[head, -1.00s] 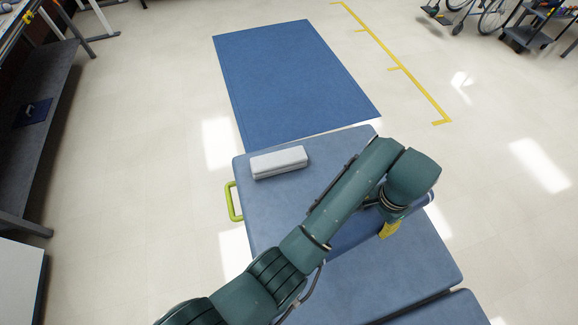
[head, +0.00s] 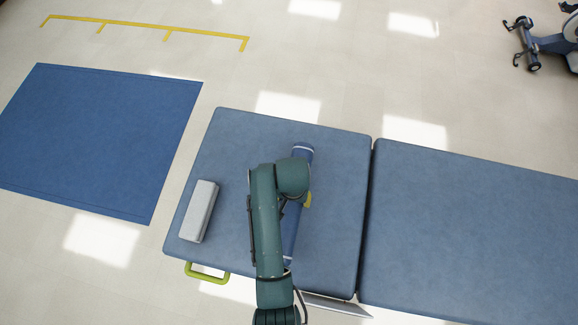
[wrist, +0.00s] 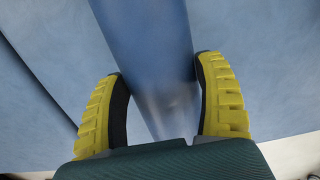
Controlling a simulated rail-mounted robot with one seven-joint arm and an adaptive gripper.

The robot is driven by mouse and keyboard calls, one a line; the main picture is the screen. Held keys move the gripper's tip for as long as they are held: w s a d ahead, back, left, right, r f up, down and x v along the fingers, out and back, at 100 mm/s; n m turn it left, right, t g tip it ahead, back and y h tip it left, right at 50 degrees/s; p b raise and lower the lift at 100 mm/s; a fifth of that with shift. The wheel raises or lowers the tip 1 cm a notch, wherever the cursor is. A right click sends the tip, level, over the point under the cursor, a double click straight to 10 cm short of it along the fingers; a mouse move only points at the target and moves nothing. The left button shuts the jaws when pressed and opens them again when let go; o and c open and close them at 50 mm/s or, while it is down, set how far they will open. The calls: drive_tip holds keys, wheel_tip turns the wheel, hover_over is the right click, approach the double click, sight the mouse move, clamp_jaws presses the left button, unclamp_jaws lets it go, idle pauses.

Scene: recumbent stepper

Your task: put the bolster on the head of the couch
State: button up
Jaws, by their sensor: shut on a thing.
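The bolster (head: 303,153) is a long blue roll with pale bands near its ends. In the head view it lies lengthwise over the end section of the blue couch (head: 337,190), partly hidden by my arm. My gripper (wrist: 162,67) is shut on the bolster, with a yellow-backed finger on each side of it in the wrist view; one yellow finger also shows in the head view. I cannot tell whether the bolster touches the couch top or is held just above it.
A pale grey block (head: 200,211) lies on the couch near its left edge. A green handle (head: 207,273) sticks out at the near left corner. A gap separates the end section from the longer section (head: 470,220). A blue mat (head: 100,140) lies on the floor at left.

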wheel_tip(320, 180, down, 5)
drive_tip(key=shift+w+a+r+b, duration=0.1)
drive_tip(key=shift+w+r+b, duration=0.05)
drive_tip(key=shift+b, duration=0.5)
